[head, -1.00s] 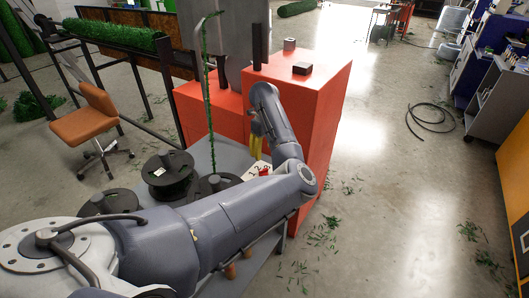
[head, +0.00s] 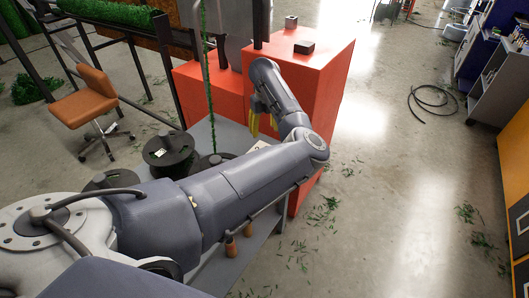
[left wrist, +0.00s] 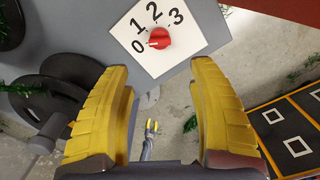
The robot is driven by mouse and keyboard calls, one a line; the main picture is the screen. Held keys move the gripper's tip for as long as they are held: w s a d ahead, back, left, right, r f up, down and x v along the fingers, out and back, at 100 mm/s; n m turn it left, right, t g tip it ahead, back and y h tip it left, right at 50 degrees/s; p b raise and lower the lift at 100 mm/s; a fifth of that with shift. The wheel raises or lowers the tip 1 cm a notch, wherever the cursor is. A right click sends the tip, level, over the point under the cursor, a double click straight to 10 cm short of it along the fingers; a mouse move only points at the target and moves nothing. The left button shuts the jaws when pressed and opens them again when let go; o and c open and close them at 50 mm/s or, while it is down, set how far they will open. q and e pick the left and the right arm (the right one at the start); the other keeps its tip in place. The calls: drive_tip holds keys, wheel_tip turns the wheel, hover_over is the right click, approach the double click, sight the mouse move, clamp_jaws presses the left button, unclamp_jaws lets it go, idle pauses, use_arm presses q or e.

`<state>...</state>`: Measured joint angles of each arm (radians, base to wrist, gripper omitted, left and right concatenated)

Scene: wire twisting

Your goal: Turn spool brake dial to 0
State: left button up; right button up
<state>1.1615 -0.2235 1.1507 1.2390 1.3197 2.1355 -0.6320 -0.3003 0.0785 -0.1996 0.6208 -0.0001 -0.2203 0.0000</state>
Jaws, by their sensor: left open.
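The red brake dial (left wrist: 159,38) sits on a white plate (left wrist: 180,58) marked 0, 1, 2 and 3 in the left wrist view. A pale mark on its left side faces the 0. My left gripper (left wrist: 158,72) is open and empty, its two yellow fingers on either side below the dial, not touching it. In the head view my left gripper (head: 254,122) points down near the red cabinet, and my arm hides most of the plate and the dial.
Dark spools (head: 168,152) stand on the grey bench (head: 202,131), with a green garland strand (head: 208,90) rising from one. The red cabinet (head: 312,85) stands beside the gripper. An orange chair (head: 82,95) is at left.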

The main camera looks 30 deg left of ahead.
use_arm(q)
wheel_tip(320, 180, down, 13)
drive_tip(key=shift+r, duration=0.1)
idle(0.4)
drive_tip(key=shift+c, duration=0.3)
drive_tip(key=c, duration=1.1)
clamp_jaws()
